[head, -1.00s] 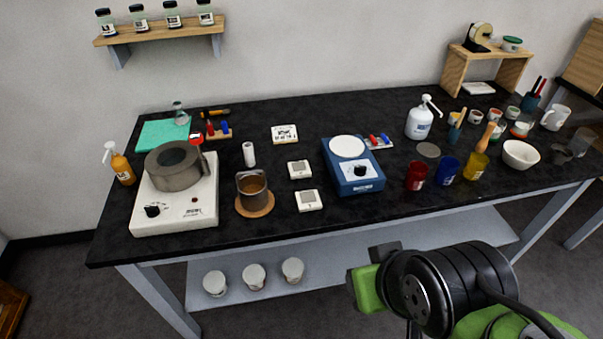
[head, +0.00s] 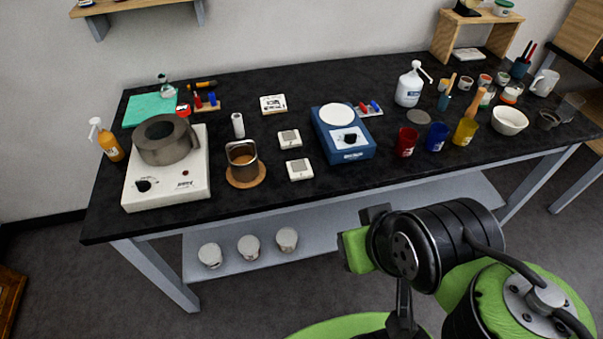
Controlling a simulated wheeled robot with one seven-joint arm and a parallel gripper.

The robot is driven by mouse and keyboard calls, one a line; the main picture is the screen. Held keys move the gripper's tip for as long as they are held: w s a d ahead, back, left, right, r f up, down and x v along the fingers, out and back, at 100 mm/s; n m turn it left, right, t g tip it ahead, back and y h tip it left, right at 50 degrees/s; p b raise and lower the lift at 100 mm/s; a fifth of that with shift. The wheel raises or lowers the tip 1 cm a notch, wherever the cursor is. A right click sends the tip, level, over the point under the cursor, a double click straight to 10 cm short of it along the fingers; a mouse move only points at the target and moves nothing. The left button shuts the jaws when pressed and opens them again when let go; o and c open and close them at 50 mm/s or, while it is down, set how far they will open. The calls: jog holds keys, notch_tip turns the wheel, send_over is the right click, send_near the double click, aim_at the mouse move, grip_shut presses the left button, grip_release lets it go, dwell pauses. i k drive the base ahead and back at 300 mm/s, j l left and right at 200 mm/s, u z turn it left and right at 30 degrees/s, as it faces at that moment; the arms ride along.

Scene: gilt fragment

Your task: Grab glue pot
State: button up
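A small dark metal pot (head: 242,163) with a raised handle and brown contents stands upright on a round cork mat (head: 246,182) near the table's front edge, left of centre. It looks like the glue pot. A wider grey round vessel (head: 166,149) with an open top sits on a white hotplate (head: 196,187) to its left. My black and green arm is at the lower right, in front of the table and well apart from the pot. I cannot make out gripper fingers in this view.
A white cylinder (head: 238,125) stands just behind the pot. Two small white square items (head: 299,169) and a blue scale (head: 358,152) are to its right. Red, blue and yellow cups stand farther right. Lidded tubs (head: 249,247) are on the lower shelf (head: 330,236).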

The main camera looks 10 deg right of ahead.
aim_at(242, 160)
jog(key=i+u, duration=0.25)
jog(key=u, duration=0.2)
jog(key=i+u, duration=0.2)
jog(key=u, duration=0.2)
jog(key=i+l+u, duration=0.1)
jog(key=i+u, duration=0.15)
jog(key=u, duration=0.2)
jog(key=i+l+u, duration=0.15)
jog(key=u, duration=0.3)
